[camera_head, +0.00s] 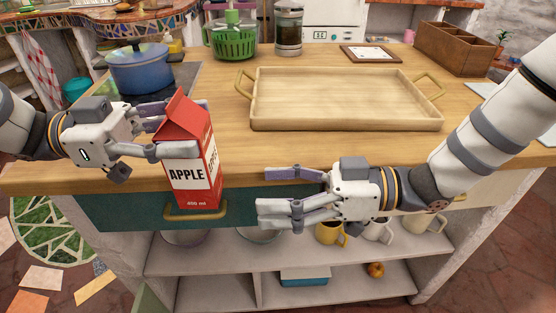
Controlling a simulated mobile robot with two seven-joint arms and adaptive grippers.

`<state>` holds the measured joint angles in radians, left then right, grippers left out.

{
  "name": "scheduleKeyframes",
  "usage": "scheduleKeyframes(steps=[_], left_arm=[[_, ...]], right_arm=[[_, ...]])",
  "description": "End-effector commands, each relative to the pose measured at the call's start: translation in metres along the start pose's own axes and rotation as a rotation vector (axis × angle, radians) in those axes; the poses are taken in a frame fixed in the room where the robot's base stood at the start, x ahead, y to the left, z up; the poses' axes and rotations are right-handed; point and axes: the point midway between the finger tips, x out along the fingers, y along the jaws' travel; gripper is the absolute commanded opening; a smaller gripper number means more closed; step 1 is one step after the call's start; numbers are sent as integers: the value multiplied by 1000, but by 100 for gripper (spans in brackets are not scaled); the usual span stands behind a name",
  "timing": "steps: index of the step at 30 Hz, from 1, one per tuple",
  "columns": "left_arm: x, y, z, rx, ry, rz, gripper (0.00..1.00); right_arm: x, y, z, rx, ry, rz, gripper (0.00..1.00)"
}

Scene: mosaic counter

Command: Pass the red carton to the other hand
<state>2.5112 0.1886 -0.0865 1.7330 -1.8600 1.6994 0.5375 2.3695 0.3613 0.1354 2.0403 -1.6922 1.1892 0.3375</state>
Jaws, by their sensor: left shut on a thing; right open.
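The red carton (188,171) is upright, with a white label reading APPLE and a gabled top. My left gripper (174,130) is shut on the upper part of the carton, with fingers on its near and far sides. The carton is held at the counter's front edge, its lower part in front of the drawer face. My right gripper (268,192) is open and empty, to the right of the carton and lower than the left gripper. Its fingers point left toward the carton, with a clear gap between them.
A wooden tray (345,127) lies empty on the counter (240,150). A blue pot (140,72) stands behind my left gripper. Mugs (328,235) stand on the shelf below.

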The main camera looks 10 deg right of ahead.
Motion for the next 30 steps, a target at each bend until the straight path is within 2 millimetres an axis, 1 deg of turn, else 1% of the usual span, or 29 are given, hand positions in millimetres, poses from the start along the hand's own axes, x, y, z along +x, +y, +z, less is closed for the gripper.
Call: scheduleKeyframes(steps=[1,3,6,8,10,15,18,21,25,30], left_arm=[[0,0,-1,1,2,0,3],[0,0,-1,1,2,0,3],[0,0,0,1,2,0,3],[0,0,0,1,2,0,3],[0,0,0,1,2,0,3],[0,0,-1,1,2,0,3],[0,0,-1,1,2,0,3],[0,0,-1,1,2,0,3],[0,0,-1,1,2,0,3],[0,0,-1,1,2,0,3]], right_arm=[[-2,1,-19,-77,31,-25,72],[-4,0,-36,-156,58,-54,72],[-2,-1,-48,-210,76,-74,72],[4,-2,-49,-218,77,-78,72],[18,-3,-50,-218,77,-80,72],[60,-7,-52,-214,76,-80,72],[82,-9,-53,-214,75,-78,72],[99,-10,-54,-215,75,-77,72],[111,-11,-55,-214,76,-76,72],[115,-11,-56,-213,75,-74,72]])
